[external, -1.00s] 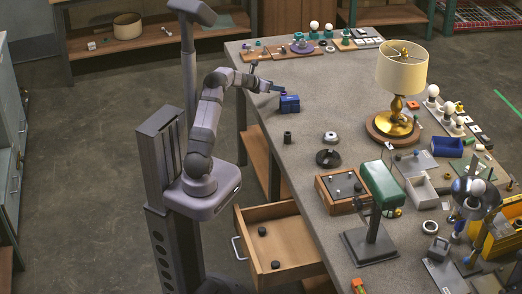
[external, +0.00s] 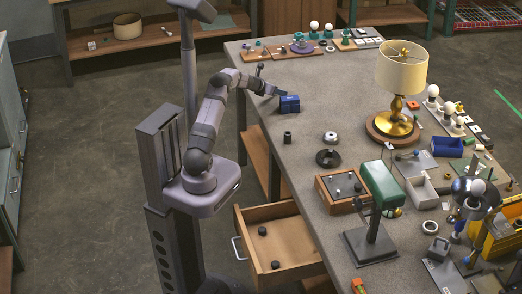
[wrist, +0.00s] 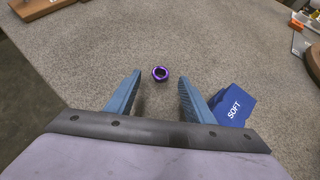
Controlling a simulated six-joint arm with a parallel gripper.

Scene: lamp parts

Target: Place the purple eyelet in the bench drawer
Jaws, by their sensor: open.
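The purple eyelet (wrist: 160,73) is a small ring lying on the grey bench top in the wrist view, just beyond and between my fingertips. My gripper (wrist: 158,82) is open and empty, with one blue finger on each side of the space in front of the eyelet. In the external view my gripper (external: 272,92) is low over the bench's left edge, and I cannot make out the eyelet there. The bench drawer (external: 284,269) is pulled open at the bench's left side, with two small dark round things inside.
A blue block marked SOFT (wrist: 233,105) stands right beside my right finger; it also shows in the external view (external: 289,104). Boards with parts line the far end.

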